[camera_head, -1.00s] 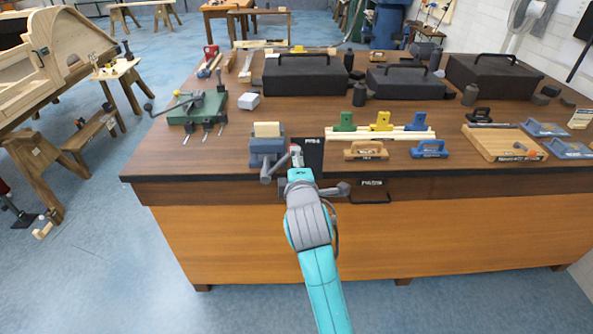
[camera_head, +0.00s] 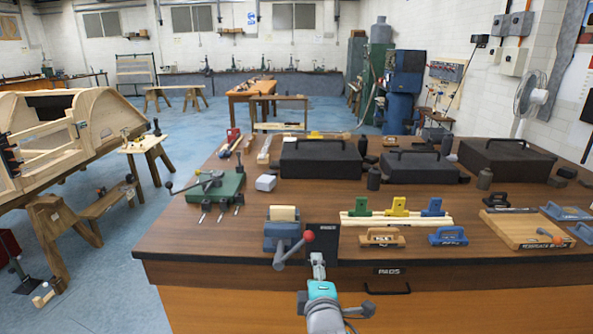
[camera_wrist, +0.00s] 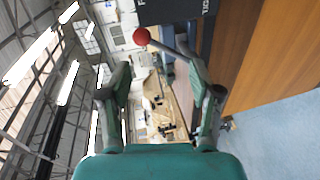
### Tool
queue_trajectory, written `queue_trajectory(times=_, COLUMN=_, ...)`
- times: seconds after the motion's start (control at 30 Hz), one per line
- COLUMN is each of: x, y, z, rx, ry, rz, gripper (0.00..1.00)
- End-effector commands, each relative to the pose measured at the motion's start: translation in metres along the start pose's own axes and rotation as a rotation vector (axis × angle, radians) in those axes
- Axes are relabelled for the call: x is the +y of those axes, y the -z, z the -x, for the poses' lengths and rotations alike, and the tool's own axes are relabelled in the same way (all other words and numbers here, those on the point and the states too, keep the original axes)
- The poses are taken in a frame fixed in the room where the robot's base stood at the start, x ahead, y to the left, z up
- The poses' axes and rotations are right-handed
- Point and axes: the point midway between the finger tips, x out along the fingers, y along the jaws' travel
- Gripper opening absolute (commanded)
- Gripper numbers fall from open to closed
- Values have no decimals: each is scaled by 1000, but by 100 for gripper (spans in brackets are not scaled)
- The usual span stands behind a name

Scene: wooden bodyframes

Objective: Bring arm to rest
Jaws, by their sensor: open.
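My gripper (camera_head: 317,262) is in front of the workbench's near edge in the head view, with the teal arm link below it. In the wrist view my gripper (camera_wrist: 158,90) has its two dark fingers spread apart with nothing between them. The blue vise (camera_head: 283,236) with a pale wooden block in its jaws stands at the bench edge, just left of my gripper. The vise handle's red ball (camera_head: 309,236) is close above and left of the gripper. The red ball (camera_wrist: 142,36) also shows beyond the fingers in the wrist view.
The brown bench (camera_head: 215,240) holds black cases (camera_head: 320,160), a green clamp tool (camera_head: 215,188), coloured clamps on wood strips and a wooden board (camera_head: 525,229). A drawer handle (camera_head: 388,288) juts from the bench front.

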Motion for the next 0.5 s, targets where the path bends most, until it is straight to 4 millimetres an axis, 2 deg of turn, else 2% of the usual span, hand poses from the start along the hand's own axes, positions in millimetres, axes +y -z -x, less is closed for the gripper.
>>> queue_trajectory(times=0.03, x=-20, y=-8, z=7, rx=-1, ry=11, rz=-24, gripper=63)
queue_trajectory(times=0.2, x=-74, y=-31, z=35, rx=10, ry=21, rz=-141, gripper=63)
queue_trajectory(times=0.5, x=-156, y=-67, z=103, rx=20, ry=42, rz=-365, gripper=63)
